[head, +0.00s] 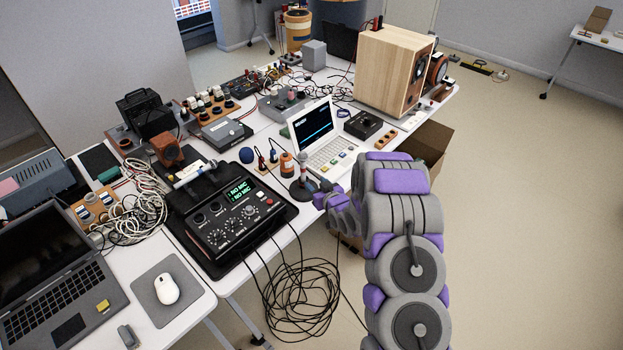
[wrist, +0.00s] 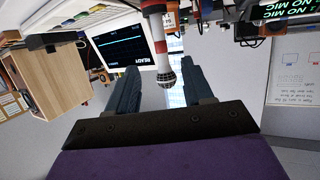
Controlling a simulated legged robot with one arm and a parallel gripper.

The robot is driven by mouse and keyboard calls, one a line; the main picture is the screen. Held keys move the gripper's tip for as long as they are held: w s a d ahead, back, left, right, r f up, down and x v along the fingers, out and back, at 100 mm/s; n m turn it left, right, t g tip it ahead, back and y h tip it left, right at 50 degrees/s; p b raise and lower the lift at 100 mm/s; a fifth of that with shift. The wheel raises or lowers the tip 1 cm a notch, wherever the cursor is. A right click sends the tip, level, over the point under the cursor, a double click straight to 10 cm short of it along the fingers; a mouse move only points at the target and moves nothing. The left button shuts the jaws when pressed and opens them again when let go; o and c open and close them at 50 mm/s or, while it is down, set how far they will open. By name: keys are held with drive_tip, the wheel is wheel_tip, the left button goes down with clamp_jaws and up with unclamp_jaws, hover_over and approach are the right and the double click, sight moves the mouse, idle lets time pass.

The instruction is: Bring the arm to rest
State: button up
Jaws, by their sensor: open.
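My arm (head: 404,240) reaches from the lower right toward the table's front edge. My gripper (wrist: 160,82) is open, with its two dark fingers spread apart in the wrist view. A microphone (wrist: 165,62) with a dark mesh head and a red band appears between the fingers in that view; neither finger visibly touches it. How deep it lies between them I cannot tell. In the head view a slim red-and-white upright thing, which seems to be this microphone (head: 303,170), stands just left of my purple-grey gripper (head: 322,198).
The crowded table holds a mixer (head: 232,208) reading NO MIC, a white computer (head: 318,138), a wooden speaker (head: 391,70) and a laptop (head: 52,275). Black cables (head: 300,295) hang off the front edge near my arm. An open cardboard box (head: 427,145) stands behind it.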

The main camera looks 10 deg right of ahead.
drive_tip(key=v, duration=0.6)
drive_tip(key=shift+s+p, duration=0.3)
drive_tip(key=shift+p, duration=0.15)
drive_tip(key=shift+d+r, duration=0.1)
drive_tip(key=shift+d, duration=0.05)
drive_tip(key=s+d+r+m+g+h, duration=0.1)
drive_tip(key=s+d+r+g+h, duration=0.25)
drive_tip(key=s+r+g, duration=0.75)
drive_tip(key=s+a+r+g, duration=0.1)
drive_tip(key=s+r, duration=0.3)
drive_tip(key=s, duration=0.8)
drive_tip(key=s+a+r+m+g, duration=0.1)
drive_tip(key=s+a+r, duration=0.3)
drive_tip(key=s, duration=0.8)
drive_tip(key=s+a+r+g, duration=0.2)
drive_tip(key=s+a+r, duration=0.1)
drive_tip(key=s, duration=1)
drive_tip(key=shift+r+m+g, duration=0.4)
drive_tip(key=shift+r, duration=0.5)
